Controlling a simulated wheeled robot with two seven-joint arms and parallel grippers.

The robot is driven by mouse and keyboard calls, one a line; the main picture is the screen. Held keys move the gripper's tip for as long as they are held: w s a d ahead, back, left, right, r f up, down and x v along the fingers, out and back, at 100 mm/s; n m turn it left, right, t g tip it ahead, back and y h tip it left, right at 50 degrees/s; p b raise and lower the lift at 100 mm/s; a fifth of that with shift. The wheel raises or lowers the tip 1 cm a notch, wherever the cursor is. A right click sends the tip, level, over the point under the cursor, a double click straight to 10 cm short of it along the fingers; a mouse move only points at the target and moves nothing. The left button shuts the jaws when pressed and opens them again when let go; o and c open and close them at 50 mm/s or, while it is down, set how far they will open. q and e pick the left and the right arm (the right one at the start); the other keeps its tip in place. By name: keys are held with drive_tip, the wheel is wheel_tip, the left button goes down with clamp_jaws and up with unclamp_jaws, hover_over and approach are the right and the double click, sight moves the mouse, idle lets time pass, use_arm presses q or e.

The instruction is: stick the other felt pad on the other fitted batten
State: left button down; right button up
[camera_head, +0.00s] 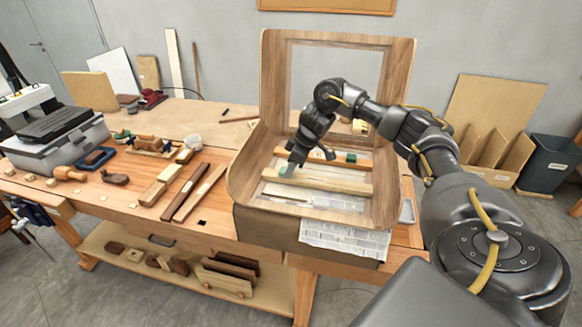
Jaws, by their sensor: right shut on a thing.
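A bent wooden form (241,186) with a raised back panel stands on the bench, and two battens lie across its seat part. The front batten (330,184) is pale wood, and the rear batten (335,162) is more orange. A small dark green felt pad (351,158) sits on the rear batten, right of its middle. My right gripper (292,163) comes in from the right and points down, shut on another green felt pad (286,171). This pad shows at the fingertips, just over the left part of the front batten. I cannot tell whether it touches the batten. My left gripper is out of view.
Wood strips (190,191) lie on the bench left of the form. A grey toolbox (55,138), a wooden mallet (68,174) and small tools are farther left. A printed sheet (345,238) hangs at the form's front. The raised back panel (276,85) stands close behind my gripper.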

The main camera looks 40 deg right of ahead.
drive_tip(key=shift+f, duration=0.2)
drive_tip(key=o, duration=0.9)
drive_tip(key=shift+c, duration=0.2)
wheel_tip(320, 180, up, 3)
drive_tip(key=p, duration=0.3)
drive_tip(key=shift+f, duration=0.1)
drive_tip(key=shift+r, duration=2.1)
